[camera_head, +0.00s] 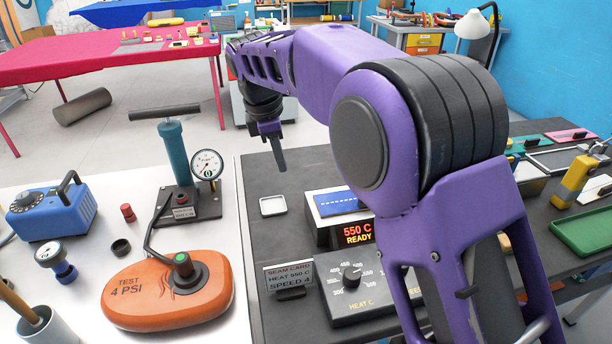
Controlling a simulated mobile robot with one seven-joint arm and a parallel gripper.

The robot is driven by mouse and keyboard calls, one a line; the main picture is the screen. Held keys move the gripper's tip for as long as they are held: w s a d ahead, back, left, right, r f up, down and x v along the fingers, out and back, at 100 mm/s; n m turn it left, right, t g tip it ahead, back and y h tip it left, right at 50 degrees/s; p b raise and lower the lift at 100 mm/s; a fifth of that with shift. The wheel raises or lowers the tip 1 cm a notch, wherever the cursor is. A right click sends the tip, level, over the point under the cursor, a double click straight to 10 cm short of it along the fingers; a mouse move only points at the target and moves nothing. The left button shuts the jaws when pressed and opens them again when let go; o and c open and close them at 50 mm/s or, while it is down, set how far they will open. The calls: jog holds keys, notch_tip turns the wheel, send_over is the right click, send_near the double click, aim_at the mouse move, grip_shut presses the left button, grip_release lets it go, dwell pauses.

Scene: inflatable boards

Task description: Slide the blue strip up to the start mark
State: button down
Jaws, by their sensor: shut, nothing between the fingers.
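The blue strip (333,204), with a pale dashed line on it, lies on top of a heat unit (322,235) whose red display reads "550 C READY". My arm hides the strip's right end. I cannot make out a start mark. My gripper (282,167) is shut and empty, pointing down over the dark bench, to the left of and beyond the strip, apart from it.
A seam card (289,275) and a heat dial box (348,290) stand in front of the heat unit. A small white tray (273,206) lies left of it.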

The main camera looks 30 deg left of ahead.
aim_at(316, 214)
jog(key=shift+n+g+h, duration=0.3)
jog(key=shift+n+h, duration=0.1)
jog(key=shift+h, duration=0.4)
jog(key=x, duration=0.4)
jog(key=d+b+x, duration=0.1)
jog(key=x, duration=0.4)
jog(key=d+b+x, duration=0.1)
jog(key=x, duration=0.3)
jog(key=shift+w+d, duration=0.1)
jog(key=shift+d, duration=0.2)
jog(key=shift+w+d+r, duration=0.1)
jog(key=shift+w+d, duration=0.2)
jog(key=shift+d, duration=0.05)
jog(key=shift+w+d+r, duration=0.1)
jog(key=shift+w+d, duration=0.05)
jog(key=shift+d, duration=0.05)
jog(key=w+d+p, duration=0.2)
jog(key=w+d, duration=0.2)
jog(key=d, duration=0.1)
jog(key=w+d+p, duration=0.2)
jog(key=w+d, duration=0.2)
jog(key=d, duration=0.1)
jog(key=w+d+p, duration=0.3)
jog(key=w+d, duration=0.1)
jog(key=d, duration=0.1)
jog(key=shift+w+d, duration=0.1)
jog(key=shift+w, duration=0.3)
